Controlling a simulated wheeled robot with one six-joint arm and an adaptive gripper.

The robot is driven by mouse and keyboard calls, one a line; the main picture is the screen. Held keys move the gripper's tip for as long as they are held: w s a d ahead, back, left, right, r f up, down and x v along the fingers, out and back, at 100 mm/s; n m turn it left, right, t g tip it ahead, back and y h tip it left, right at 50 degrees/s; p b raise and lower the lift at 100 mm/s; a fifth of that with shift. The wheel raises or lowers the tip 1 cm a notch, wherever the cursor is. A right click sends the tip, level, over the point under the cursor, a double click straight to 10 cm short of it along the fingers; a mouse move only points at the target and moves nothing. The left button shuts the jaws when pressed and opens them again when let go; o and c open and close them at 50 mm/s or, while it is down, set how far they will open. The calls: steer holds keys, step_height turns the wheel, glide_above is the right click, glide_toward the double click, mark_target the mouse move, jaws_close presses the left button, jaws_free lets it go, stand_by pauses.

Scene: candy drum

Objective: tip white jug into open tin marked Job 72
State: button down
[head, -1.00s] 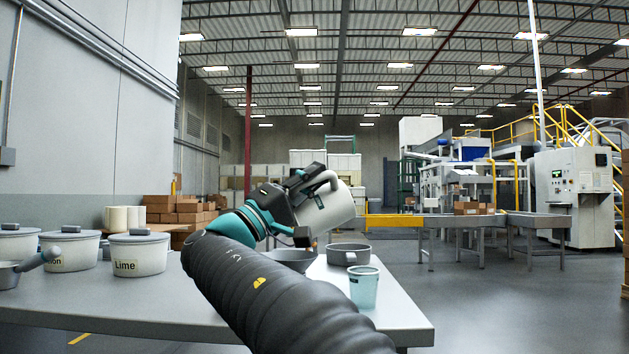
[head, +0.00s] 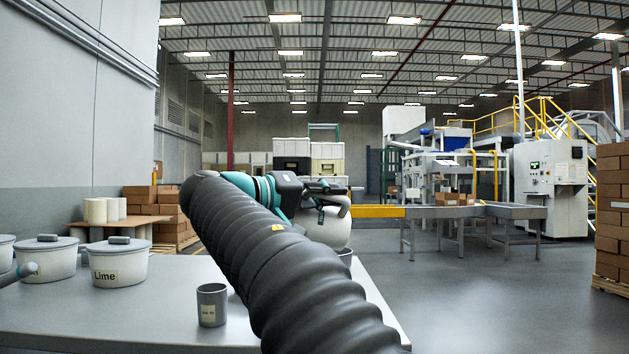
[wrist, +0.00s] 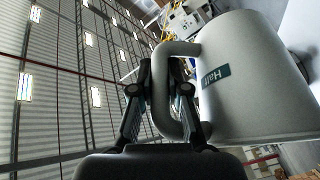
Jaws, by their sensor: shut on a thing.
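My gripper (head: 322,188) is shut on the handle of the white jug (head: 328,228). A grey cup (head: 212,305) with a small label, too small to read surely, stands left of my arm.
White lidded pots, one marked Lime (head: 118,264), stand on the left of the grey table (head: 160,315). My arm covers much of the table's right side. Stacked cartons (head: 607,220) stand at the far right. The floor right of the table is clear.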

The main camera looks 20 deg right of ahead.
mark_target(346, 235)
steer(key=shift+d+f, duration=0.1)
steer(key=shift+d, duration=0.1)
steer(key=shift+s+d+m+y+p, duration=0.1)
steer(key=shift+d+m+y+p, duration=0.2)
steer(key=shift+y+p, duration=0.4)
steer(key=shift+s+d+f+m+g+y+p, duration=0.1)
steer(key=shift+d+f+m+g+y+p, duration=0.3)
steer(key=shift+y+p, duration=0.4)
steer(key=y, duration=0.1)
steer(key=d+f+y+p, duration=0.1)
steer(key=y, duration=0.1)
steer(key=d+f+y+p, duration=0.1)
steer(key=shift+s+d+f+m, duration=0.15)
steer(key=shift+f+m, duration=0.1)
steer(key=shift+m, duration=0.15)
steer(key=y, duration=0.1)
steer(key=f+y, duration=0.1)
steer(key=y, duration=0.1)
steer(key=shift+a+f+m, duration=0.2)
steer(key=shift+f+m, duration=0.1)
steer(key=shift+a+f+m+y, duration=0.25)
steer(key=shift+f+y, duration=0.4)
steer(key=shift+y, duration=0.45)
steer(key=shift+a+f+m+y, duration=0.2)
steer(key=shift+f+y, duration=0.4)
steer(key=shift+y, duration=0.5)
